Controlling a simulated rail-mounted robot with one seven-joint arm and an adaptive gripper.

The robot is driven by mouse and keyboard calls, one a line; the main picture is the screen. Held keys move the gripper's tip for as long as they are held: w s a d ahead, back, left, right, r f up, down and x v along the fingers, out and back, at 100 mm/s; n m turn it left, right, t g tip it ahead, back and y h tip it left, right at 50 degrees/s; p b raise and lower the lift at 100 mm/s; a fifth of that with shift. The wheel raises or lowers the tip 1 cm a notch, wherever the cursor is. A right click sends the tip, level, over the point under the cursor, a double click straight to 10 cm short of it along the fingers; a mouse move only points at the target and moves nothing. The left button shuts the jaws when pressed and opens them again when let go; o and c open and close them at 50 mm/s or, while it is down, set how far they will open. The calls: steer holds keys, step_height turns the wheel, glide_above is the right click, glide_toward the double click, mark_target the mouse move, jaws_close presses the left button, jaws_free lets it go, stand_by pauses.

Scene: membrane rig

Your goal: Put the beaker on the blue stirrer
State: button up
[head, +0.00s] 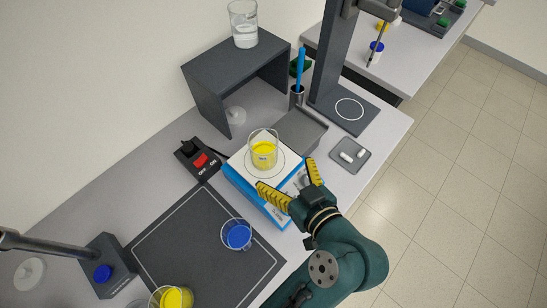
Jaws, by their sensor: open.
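A clear beaker with yellow liquid (264,153) stands upright on the white top of the blue stirrer (235,181), inside the circle marked there. My gripper (287,174) is at the right front of the stirrer. Its two yellow and black fingers are spread apart, with nothing between them. The fingers point toward the beaker but look apart from it. The gripper hides part of the stirrer's front right side.
A beaker with blue liquid (238,235) and one with yellow liquid (172,299) stand on the dark mat (185,240). A red-switch box (197,158) is left of the stirrer. A grey shelf (220,68) bears another beaker (243,25). A small tray (362,163) lies right.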

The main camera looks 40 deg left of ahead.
steer(key=shift+v, duration=0.9)
steer(key=w+d+r+m+t+h, duration=0.6)
steer(key=w+d+r+m+t, duration=0.25)
steer(key=d+r+t, duration=0.5)
steer(key=s+d+r+m+t+h, duration=0.2)
steer(key=d+r+m+h, duration=0.1)
steer(key=r, duration=0.5)
steer(key=s+d+r+m+t+h, duration=0.3)
steer(key=d+r+h, duration=0.1)
steer(key=r, duration=0.4)
steer(key=shift+s+d+r, duration=0.15)
steer(key=shift+d+r, duration=0.15)
steer(key=shift+d, duration=0.3)
